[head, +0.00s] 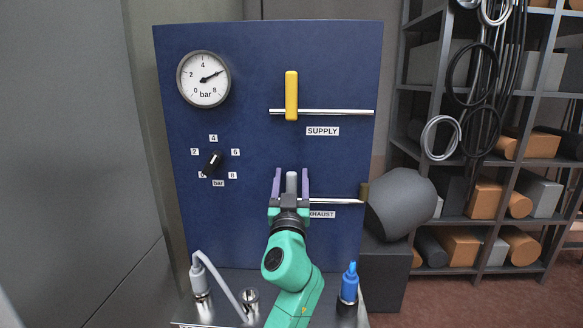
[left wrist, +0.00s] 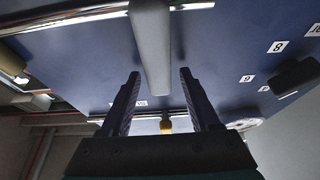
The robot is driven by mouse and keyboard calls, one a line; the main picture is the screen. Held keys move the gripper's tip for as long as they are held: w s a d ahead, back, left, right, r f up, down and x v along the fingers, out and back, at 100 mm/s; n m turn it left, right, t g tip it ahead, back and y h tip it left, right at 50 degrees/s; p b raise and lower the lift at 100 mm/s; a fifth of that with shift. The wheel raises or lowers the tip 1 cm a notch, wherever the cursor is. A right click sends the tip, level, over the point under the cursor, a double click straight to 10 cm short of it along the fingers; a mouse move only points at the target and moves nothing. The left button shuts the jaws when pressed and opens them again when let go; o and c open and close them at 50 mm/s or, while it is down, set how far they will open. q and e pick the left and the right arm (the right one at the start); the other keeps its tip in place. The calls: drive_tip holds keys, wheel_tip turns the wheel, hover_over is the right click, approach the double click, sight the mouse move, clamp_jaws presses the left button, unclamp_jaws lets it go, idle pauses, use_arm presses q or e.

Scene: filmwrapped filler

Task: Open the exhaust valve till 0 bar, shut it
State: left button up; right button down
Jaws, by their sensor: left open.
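The blue panel (head: 245,135) carries a round gauge (head: 203,79); its needle points up and right, near where 6 bar lies. The exhaust valve's grey handle (head: 291,181) stands upright, across its horizontal pipe (head: 335,201). My left gripper (head: 291,175) is open, one finger on each side of that handle, with gaps visible. In the left wrist view the grey handle (left wrist: 151,45) runs between the open fingers (left wrist: 158,85). The EXHAUST label (head: 322,215) is partly covered by my gripper. My right gripper is in neither view.
The yellow supply handle (head: 291,95) stands upright across its pipe above. A black knob (head: 212,163) with a bar scale sits at left. A grey rounded body (head: 400,203) is at the exhaust pipe's right end. A blue-topped fitting (head: 349,283) and a hose (head: 222,285) stand below.

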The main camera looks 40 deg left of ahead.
use_arm(q)
drive_tip(key=shift+w+a, duration=0.15)
clamp_jaws()
idle(1.4)
